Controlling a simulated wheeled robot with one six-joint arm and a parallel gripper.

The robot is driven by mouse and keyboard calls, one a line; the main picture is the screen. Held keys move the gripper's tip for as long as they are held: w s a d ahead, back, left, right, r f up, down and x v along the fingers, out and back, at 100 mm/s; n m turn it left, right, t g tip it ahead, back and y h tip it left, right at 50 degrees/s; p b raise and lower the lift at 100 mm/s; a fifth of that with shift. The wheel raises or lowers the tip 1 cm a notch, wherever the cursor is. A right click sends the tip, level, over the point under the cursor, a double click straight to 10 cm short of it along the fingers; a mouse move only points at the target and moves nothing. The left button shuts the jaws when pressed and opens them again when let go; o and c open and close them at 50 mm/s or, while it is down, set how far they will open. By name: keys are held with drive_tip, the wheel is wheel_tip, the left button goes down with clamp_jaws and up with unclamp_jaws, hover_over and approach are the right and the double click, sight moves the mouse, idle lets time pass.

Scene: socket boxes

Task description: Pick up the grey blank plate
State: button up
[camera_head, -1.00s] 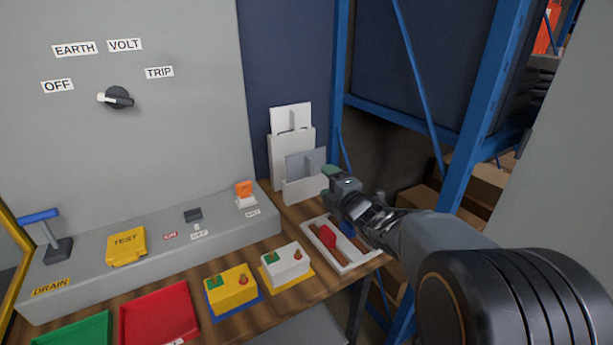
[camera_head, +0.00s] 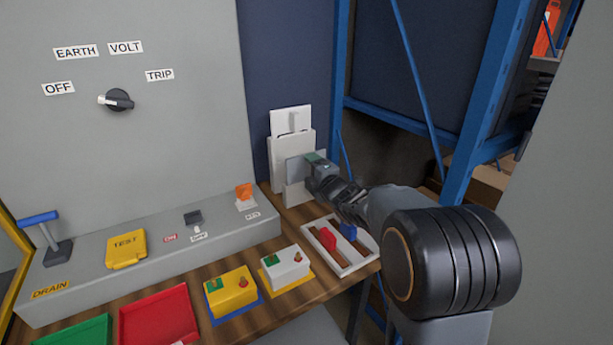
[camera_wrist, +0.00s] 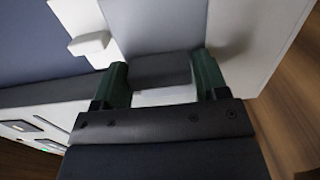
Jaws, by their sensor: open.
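The grey blank plate (camera_head: 299,170) stands upright in a low white holder (camera_head: 295,193) at the back right of the bench. My gripper (camera_head: 317,163) is at the right side of the plate and hides part of it. In the wrist view, my gripper (camera_wrist: 161,80) is open, with a green finger on each side of a grey piece (camera_wrist: 162,70), apparently the plate's tab. I cannot tell whether the fingers touch it. A white plate (camera_head: 290,121) with a tab stands in a taller white holder (camera_head: 292,150) behind.
A white-framed tray (camera_head: 345,262) with a red and a blue item lies in front of the holders. White and yellow socket boxes (camera_head: 286,265) (camera_head: 231,291) stand to its left. A blue rack post (camera_head: 484,100) rises at the right.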

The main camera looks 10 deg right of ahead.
drive_tip(key=shift+c, duration=0.5)
drive_tip(key=c, duration=0.4)
wheel_tip(320, 180, up, 10)
drive_tip(key=p, duration=0.2)
drive_tip(key=shift+p, duration=0.35)
drive_tip(key=shift+r, duration=0.1)
